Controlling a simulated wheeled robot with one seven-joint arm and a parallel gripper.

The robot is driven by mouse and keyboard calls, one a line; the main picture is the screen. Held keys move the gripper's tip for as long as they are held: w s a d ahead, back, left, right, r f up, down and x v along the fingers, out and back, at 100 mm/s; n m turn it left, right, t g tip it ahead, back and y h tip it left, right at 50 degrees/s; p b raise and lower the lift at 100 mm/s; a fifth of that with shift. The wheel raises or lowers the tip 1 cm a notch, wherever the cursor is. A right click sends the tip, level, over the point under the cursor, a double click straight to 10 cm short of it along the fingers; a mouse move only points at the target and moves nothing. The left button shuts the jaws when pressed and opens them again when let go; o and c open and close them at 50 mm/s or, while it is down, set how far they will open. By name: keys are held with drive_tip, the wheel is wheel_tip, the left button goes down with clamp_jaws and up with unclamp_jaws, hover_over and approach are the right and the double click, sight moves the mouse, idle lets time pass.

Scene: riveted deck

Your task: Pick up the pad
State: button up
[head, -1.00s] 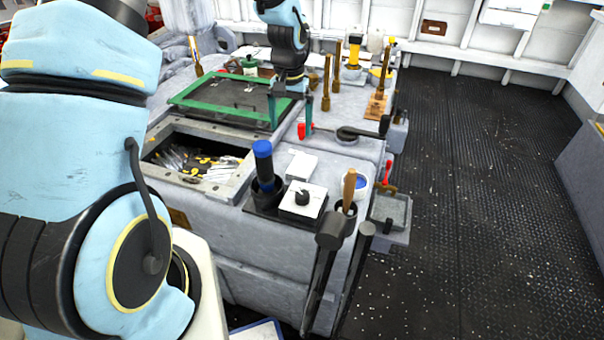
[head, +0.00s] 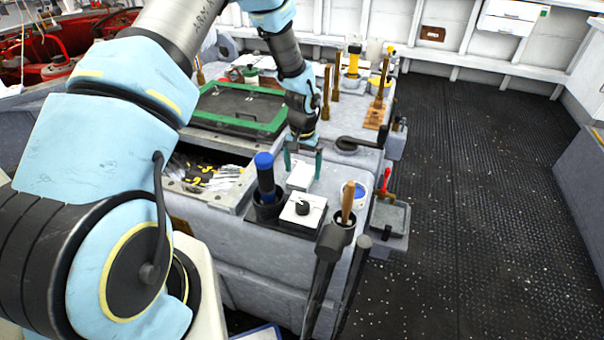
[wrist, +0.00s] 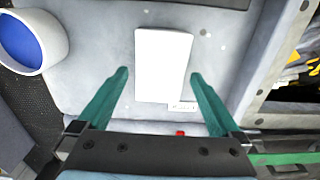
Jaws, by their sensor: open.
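The pad (head: 301,178) is a small white rectangular block lying on the grey worktop, behind the black-knobbed white box. In the wrist view the pad (wrist: 163,62) stands upright in the picture, with a small white label at its lower right corner. My gripper (head: 303,171) is open over the pad, its green fingers pointing down. In the wrist view my gripper (wrist: 160,74) has one finger on each side of the pad's lower part, with visible gaps on both sides. How far the fingertips are above the worktop is hard to tell.
A blue-topped cylinder (head: 266,178) and the knobbed white box (head: 303,211) stand in front of the pad. A white tub with blue inside (head: 359,190) is to the right. An open tool bin (head: 236,197) and a green-framed board (head: 199,122) lie left and behind.

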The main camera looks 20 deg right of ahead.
drive_tip(key=shift+f, duration=0.7)
drive_tip(key=shift+c, duration=0.2)
drive_tip(key=c, duration=1.1)
drive_tip(key=shift+r, duration=0.15)
